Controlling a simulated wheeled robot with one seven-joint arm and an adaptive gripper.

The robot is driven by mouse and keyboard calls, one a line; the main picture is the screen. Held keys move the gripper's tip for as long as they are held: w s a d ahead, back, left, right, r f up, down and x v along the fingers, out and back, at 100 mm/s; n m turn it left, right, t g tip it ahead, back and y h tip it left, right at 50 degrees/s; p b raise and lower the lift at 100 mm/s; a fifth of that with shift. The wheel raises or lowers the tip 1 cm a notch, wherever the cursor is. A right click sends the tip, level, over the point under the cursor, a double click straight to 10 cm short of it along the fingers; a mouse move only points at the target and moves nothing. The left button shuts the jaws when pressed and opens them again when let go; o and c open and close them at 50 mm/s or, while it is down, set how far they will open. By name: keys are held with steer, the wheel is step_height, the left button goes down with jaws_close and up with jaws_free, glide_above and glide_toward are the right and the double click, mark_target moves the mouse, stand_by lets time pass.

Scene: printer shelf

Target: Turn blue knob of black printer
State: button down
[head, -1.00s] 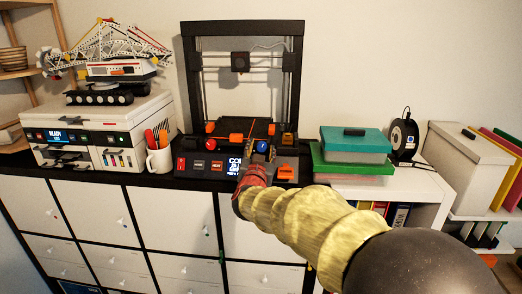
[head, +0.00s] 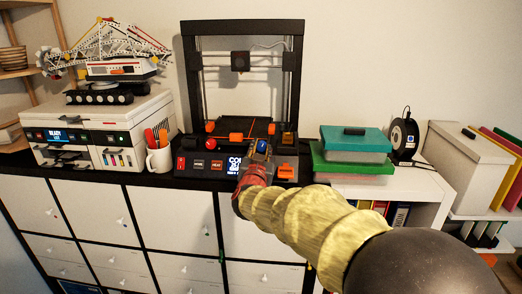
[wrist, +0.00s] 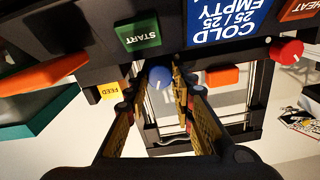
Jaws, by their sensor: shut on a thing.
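The black printer (head: 243,28) stands on the cabinet top, with an open frame and a sloped front panel. Its blue knob (head: 262,146) is on the panel, right of the lit screen. In the wrist view, which looks upside down, the blue knob (wrist: 158,77) has a white mark and sits between the two fingertips. My gripper (wrist: 159,84) is shut on the knob, one finger on each side. In the head view my gripper (head: 259,153) reaches the panel from the lower right and partly hides the knob and screen.
A white mug (head: 159,158) stands left of the printer, and teal and green boxes (head: 355,142) stand right.

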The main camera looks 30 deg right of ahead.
steer(key=shift+f+m+b, duration=0.1)
steer(key=shift+m+b, duration=0.2)
steer(key=shift+b, duration=0.15)
steer(key=shift+f+m+b, duration=0.1)
steer(key=shift+m+b, duration=0.8)
steer(key=shift+b, duration=0.25)
steer(key=m+b, duration=0.3)
steer(key=shift+d+m, duration=0.1)
steer(key=shift+m, duration=0.2)
steer(key=shift+b, duration=0.3)
steer(key=c, duration=1.5)
jaws_free()
steer(key=v, duration=0.8)
